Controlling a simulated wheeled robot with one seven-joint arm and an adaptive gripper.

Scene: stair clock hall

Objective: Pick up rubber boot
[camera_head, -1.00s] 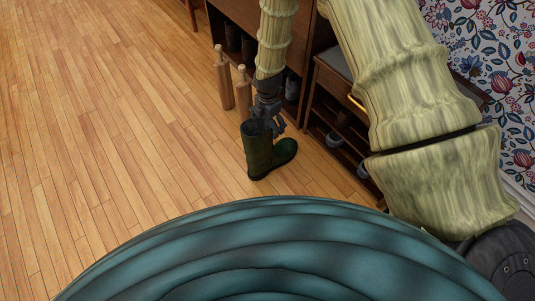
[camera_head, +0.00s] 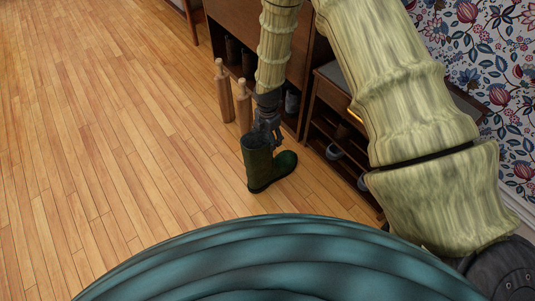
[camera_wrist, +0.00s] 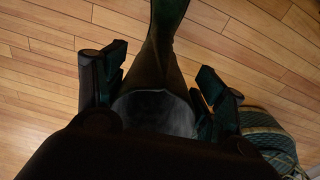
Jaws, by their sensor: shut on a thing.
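A dark green rubber boot (camera_head: 262,168) is upright near the wooden floor in the head view, its toe pointing right. I cannot tell whether its sole touches the floor. My gripper (camera_head: 268,138) is at the top of the boot shaft, shut on it. In the wrist view the boot (camera_wrist: 166,50) runs up from between the fingers, with its pale-lined opening close to the camera. My gripper's fingers (camera_wrist: 158,92) stand on both sides of the shaft. The gripper hides part of the boot's rim in the head view.
Two wooden posts (camera_head: 224,92) stand just behind the boot. A brown cabinet (camera_head: 240,35) and a low shoe bench (camera_head: 325,95) with shoes inside stand behind and to the right. The floor (camera_head: 110,130) to the left is clear.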

